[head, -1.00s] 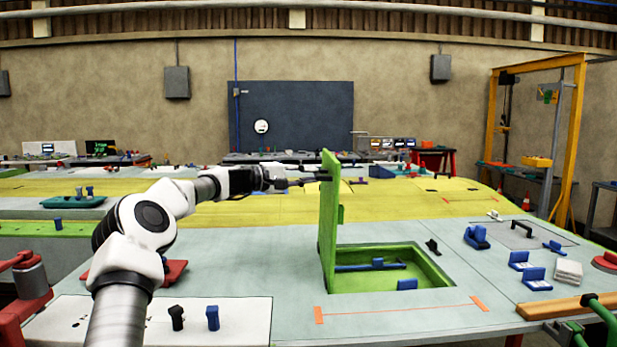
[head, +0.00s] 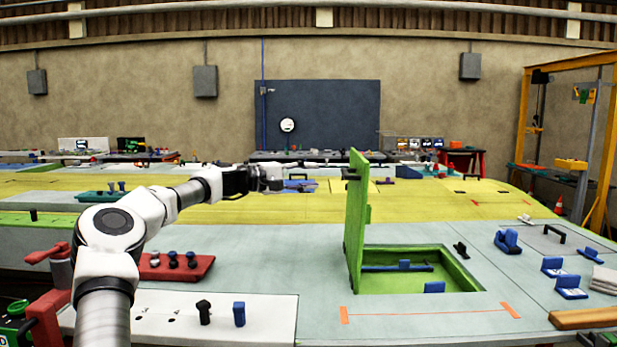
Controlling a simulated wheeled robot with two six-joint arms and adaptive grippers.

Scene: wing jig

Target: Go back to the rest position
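My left gripper (head: 272,180) is in the air left of the raised green hatch lid (head: 357,215), apart from it. Its fingers are small and dark here, and I cannot tell whether they are open or shut. The lid stands upright at the left edge of a green-rimmed recess (head: 474,281). A dark handle (head: 350,175) sticks out from the lid near its top. Inside the recess are a blue bar (head: 385,268) and a blue block (head: 434,287). My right gripper is not in view.
A red tray (head: 206,268) with several dark knobs lies beside my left arm. A white panel (head: 270,310) with a black and a blue peg is in front. Blue blocks (head: 507,241) and a wooden bar (head: 585,318) are at the right.

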